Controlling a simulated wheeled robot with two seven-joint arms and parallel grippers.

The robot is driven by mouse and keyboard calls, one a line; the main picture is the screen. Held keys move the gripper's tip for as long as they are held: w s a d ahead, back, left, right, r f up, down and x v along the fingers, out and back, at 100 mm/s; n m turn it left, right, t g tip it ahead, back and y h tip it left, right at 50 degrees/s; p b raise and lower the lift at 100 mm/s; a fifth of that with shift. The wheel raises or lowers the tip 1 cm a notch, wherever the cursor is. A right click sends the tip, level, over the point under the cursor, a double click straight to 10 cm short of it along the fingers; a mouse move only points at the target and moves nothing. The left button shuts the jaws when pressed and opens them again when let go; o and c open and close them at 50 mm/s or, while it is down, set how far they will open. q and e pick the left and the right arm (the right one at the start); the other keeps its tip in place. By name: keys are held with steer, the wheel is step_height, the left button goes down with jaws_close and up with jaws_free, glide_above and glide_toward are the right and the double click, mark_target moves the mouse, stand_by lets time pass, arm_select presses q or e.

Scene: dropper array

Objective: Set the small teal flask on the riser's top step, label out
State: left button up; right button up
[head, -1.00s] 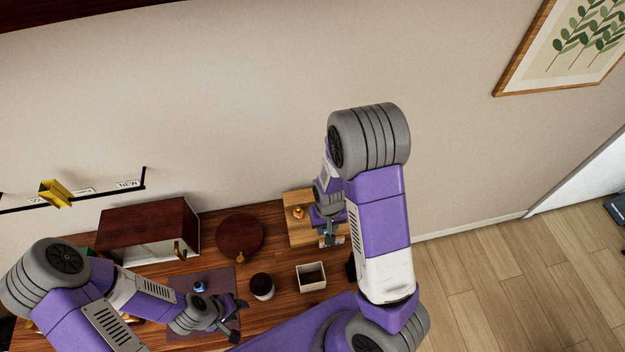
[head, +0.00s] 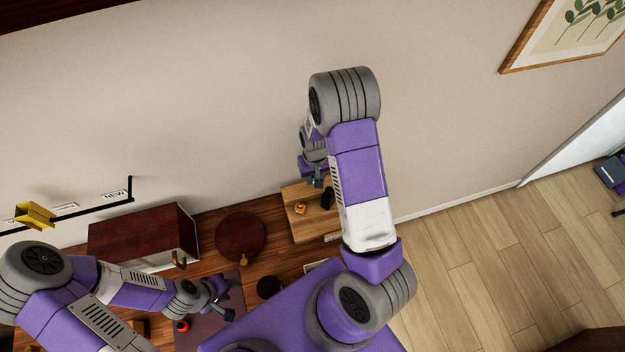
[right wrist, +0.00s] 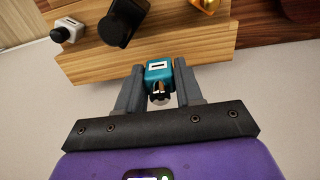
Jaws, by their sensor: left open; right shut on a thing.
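The small teal flask (right wrist: 158,71) is between the fingers of my right gripper (right wrist: 160,88) in the right wrist view, shut on it. A pale patch with a dark mark shows on its face. The light wooden riser (right wrist: 215,48) lies just beyond the flask; I cannot tell whether they touch. In the head view my right gripper (head: 315,180) is over the back of the riser (head: 301,228), partly hidden by my arm. My left gripper (head: 224,301) is open and low over the table mat.
On the riser stand an amber flask (head: 300,208), a black bottle (head: 327,198) and a white bottle (right wrist: 67,30). A red item (head: 183,325) is near my left gripper. A dark red cabinet (head: 143,232), a round board (head: 240,236) and a dark round container (head: 268,288) are on the table.

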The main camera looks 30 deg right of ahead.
arm_select(q)
steer(key=shift+s+f, duration=0.15)
steer(key=shift+f, duration=0.05)
arm_select(e)
steer(key=shift+s+f, duration=0.15)
steer(key=shift+f, duration=0.1)
arm_select(q)
steer(key=f+b, duration=0.2)
steer(key=shift+w+f+b, duration=0.3)
steer(key=shift+b, duration=0.05)
arm_select(e)
steer(key=f, duration=0.3)
steer(key=shift+w+f, duration=0.2)
steer(key=shift+w, duration=0.1)
steer(key=shift+w+f, duration=0.1)
steer(key=shift+f, duration=0.05)
steer(key=shift+w, duration=0.1)
arm_select(q)
steer(key=shift+f, duration=0.1)
arm_select(e)
steer(key=shift+f, duration=0.1)
steer(key=o, duration=1.1)
